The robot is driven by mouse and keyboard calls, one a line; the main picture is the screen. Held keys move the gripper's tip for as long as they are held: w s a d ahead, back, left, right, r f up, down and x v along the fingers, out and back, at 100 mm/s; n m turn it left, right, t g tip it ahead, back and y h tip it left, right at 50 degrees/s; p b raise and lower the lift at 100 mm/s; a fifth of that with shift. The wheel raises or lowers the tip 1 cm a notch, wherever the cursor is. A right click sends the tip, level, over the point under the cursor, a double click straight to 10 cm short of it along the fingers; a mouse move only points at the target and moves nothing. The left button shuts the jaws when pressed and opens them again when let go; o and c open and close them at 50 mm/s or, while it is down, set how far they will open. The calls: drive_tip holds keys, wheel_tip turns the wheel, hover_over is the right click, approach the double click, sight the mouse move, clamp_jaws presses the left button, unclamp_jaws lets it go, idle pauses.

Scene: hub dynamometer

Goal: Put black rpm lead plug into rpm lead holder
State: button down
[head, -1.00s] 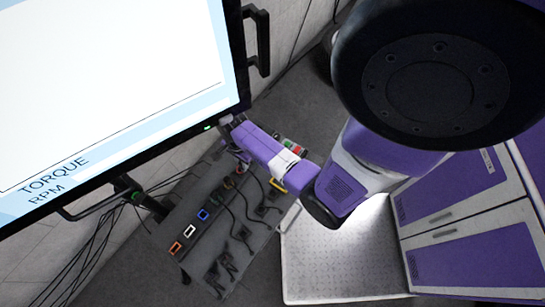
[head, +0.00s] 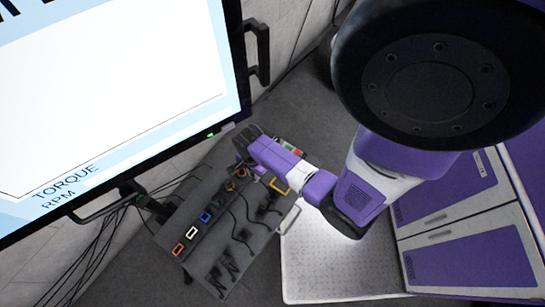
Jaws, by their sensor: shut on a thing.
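My gripper (head: 245,146) is at the far upper end of the dark grey panel, with its dark fingers reaching past the purple wrist. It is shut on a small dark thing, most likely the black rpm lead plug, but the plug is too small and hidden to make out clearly. A row of coloured sockets runs along the panel: orange (head: 178,249), white (head: 191,232) and blue (head: 205,216), with darker ones further up near my gripper. I cannot tell which fitting is the rpm lead holder.
Several black plugs with cables (head: 242,235) sit on the panel's (head: 213,243) right side. A large screen (head: 110,100) stands close on the left, with a handle (head: 258,50). A light perforated plate (head: 335,275) and purple drawers (head: 455,265) are at the right.

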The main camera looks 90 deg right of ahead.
drive_tip(key=s+a+p, duration=0.3)
drive_tip(key=s+a, duration=0.1)
drive_tip(key=s, duration=0.2)
drive_tip(key=shift+s+a, duration=0.25)
drive_tip(key=shift+a, duration=0.15)
idle(0.6)
idle(0.3)
drive_tip(key=shift+f+b, duration=1.1)
drive_tip(key=shift+f, duration=0.8)
drive_tip(key=shift+f+b, duration=1)
drive_tip(key=shift+f, duration=0.5)
drive_tip(key=c, duration=1.3)
unclamp_jaws()
drive_tip(key=shift+o, duration=0.2)
wheel_tip(320, 180, up, 8)
drive_tip(key=shift+p, duration=0.4)
